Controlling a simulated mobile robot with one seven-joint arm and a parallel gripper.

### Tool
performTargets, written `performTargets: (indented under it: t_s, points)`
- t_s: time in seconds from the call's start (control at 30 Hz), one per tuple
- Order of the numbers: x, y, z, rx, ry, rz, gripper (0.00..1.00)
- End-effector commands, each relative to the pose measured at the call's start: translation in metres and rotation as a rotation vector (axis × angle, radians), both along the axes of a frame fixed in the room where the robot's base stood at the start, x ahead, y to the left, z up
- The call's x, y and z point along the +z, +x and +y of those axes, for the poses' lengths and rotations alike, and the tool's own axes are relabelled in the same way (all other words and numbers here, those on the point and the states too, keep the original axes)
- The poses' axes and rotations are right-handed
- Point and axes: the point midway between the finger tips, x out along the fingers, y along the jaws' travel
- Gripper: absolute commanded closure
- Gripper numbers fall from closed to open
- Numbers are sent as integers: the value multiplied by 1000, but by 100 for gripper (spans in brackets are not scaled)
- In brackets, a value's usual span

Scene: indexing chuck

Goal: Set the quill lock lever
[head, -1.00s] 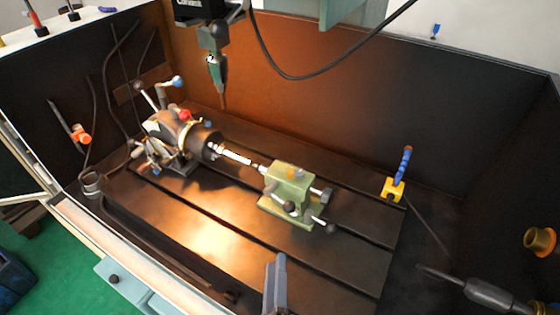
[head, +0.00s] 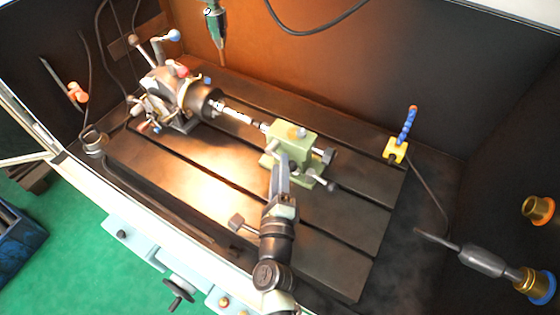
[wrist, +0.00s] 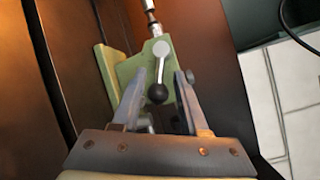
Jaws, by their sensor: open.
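The green tailstock (head: 290,141) stands on the slotted table; it also shows in the wrist view (wrist: 133,68). On its face, the wrist view shows a silver lever (wrist: 160,60) with a black ball knob (wrist: 157,93), pivoting at the top and hanging downward. My gripper (wrist: 158,79) is open, its two fingers on either side of the lever and knob, with gaps visible; I cannot tell its depth from the knob. In the head view my gripper (head: 281,162) covers the tailstock's near face and hides the lever.
An indexing chuck head (head: 178,95) with several levers stands at the left, with a silver shaft (head: 234,112) between it and the tailstock. A yellow block with a blue hose (head: 398,148) stands at the right. The table (head: 185,180) is bare in front.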

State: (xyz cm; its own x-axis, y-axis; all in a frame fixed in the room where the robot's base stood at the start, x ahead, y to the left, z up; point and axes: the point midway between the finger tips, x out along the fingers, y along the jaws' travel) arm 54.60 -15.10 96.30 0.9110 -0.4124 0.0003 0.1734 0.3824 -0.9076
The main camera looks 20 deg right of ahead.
Motion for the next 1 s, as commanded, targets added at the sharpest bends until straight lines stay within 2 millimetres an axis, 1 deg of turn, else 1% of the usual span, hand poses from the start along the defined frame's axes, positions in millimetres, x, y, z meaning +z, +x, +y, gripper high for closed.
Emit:
performTargets:
  t_s: [0.1,0.2,0.5,0.57,0.7,0.77,1.0]
  points:
    - [0,10,-5,0,0,-1,57]
    - [0,14,-7,-1,0,0,57]
    - [0,16,-8,0,0,0,57]
    - [0,16,-8,0,0,0,66]
    - [0,16,-7,0,0,0,91]
    - [0,16,-7,0,0,0,100]
    - [0,16,-7,0,0,0,100]
